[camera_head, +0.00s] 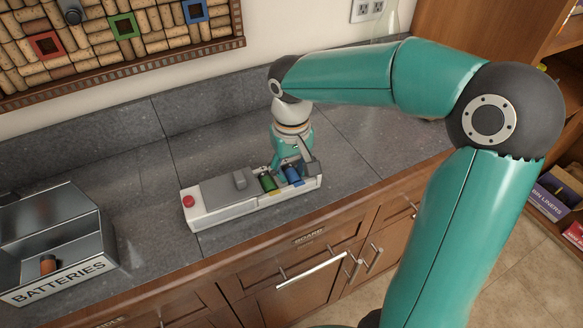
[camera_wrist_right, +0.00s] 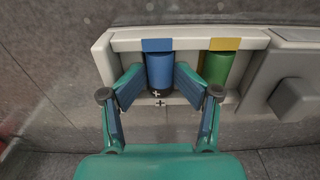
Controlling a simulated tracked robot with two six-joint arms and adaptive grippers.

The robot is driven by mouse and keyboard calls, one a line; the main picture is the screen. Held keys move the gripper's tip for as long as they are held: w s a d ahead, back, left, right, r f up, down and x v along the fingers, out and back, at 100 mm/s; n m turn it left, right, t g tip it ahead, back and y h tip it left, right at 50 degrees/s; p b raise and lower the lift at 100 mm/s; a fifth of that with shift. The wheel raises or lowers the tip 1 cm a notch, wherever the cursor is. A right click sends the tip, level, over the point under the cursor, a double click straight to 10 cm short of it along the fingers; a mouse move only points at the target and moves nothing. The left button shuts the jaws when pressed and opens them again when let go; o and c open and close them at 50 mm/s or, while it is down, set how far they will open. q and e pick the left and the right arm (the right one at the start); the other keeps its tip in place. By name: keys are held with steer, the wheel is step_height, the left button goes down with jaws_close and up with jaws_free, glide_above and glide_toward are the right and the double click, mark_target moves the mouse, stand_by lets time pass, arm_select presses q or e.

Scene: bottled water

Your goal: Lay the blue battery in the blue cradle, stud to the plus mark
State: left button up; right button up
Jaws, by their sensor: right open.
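The blue battery (camera_wrist_right: 160,68) lies in the slot with the blue tag (camera_wrist_right: 157,45) in the right wrist view. Its black end, bearing a plus sign, faces the plus mark on the white holder (camera_wrist_right: 120,42); the stud itself is not clear. The blue battery also shows in the head view (camera_head: 293,176). My right gripper (camera_wrist_right: 158,75) is open, with one finger on each side of the blue battery, close to it. In the head view the right gripper (camera_head: 291,163) is over the right end of the holder. My left gripper is not in view.
A green battery (camera_wrist_right: 216,68) lies in the neighbouring slot with a yellow tag. The holder has a grey block (camera_head: 240,181) and a red button (camera_head: 188,201). A BATTERIES bin (camera_head: 60,279) holding a copper-topped battery (camera_head: 48,264) stands at the left. The counter between is clear.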

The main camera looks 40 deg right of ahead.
step_height(320, 180, up, 12)
stand_by(0.6)
steer(key=shift+a, duration=0.1)
